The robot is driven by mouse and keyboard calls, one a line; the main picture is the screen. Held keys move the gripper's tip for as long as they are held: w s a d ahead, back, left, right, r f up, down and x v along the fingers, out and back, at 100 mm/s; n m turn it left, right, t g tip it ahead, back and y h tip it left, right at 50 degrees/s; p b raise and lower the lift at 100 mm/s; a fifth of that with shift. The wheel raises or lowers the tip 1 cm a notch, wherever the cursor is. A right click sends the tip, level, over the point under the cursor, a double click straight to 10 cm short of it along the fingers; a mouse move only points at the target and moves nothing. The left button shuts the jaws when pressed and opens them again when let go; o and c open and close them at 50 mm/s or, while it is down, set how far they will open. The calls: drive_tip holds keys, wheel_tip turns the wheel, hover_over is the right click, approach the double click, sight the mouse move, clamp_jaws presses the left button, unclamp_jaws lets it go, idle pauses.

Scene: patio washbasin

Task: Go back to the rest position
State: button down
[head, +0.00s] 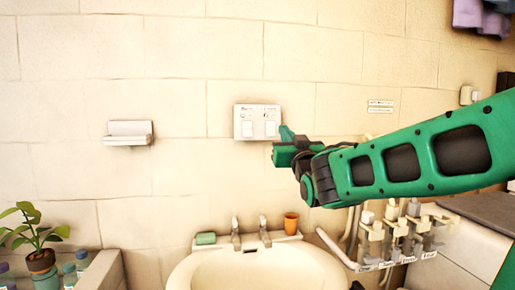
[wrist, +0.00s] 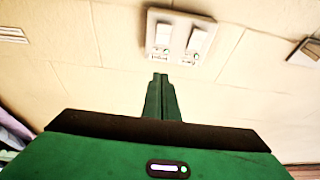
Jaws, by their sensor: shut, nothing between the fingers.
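My gripper (head: 280,146) is at the end of my green arm, which reaches in from the right in the head view. It is in front of the wall, beside the lower right of a white double switch panel (head: 257,122). In the wrist view my gripper (wrist: 160,78) is shut and empty, its fingertips pointing toward the lower edge of the switch panel (wrist: 178,45). Two rocker switches with small marks under them show on the panel. I cannot tell whether the fingertips touch the panel.
Below are a washbasin (head: 255,269) with two taps, a green soap bar (head: 206,239) and an orange cup (head: 291,222). A wall shelf (head: 128,134) is at left, a potted plant (head: 41,260) at lower left. A rack of dispensers (head: 398,235) stands under my arm.

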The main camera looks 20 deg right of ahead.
drive_tip(key=s+d+f+m+g, duration=0.1)
drive_tip(key=s+d+f+g, duration=0.25)
drive_tip(key=f, duration=0.45)
drive_tip(key=s+d+f+m+g, duration=0.1)
drive_tip(key=s+d+f+g, duration=0.1)
drive_tip(key=s+f+g, duration=0.5)
drive_tip(key=s+d+f+m+g, duration=0.1)
drive_tip(key=s+d+f+g, duration=0.1)
drive_tip(key=f, duration=0.8)
drive_tip(key=s+a+f+g+y, duration=0.2)
drive_tip(key=s+a+f+g, duration=0.1)
drive_tip(key=s, duration=0.8)
drive_tip(key=s+a+f+g+y, duration=0.3)
drive_tip(key=s+f+g, duration=0.2)
drive_tip(key=s+f, duration=0.3)
drive_tip(key=s, duration=0.4)
drive_tip(key=shift+m+g, duration=0.35)
drive_tip(key=shift+m, duration=0.05)
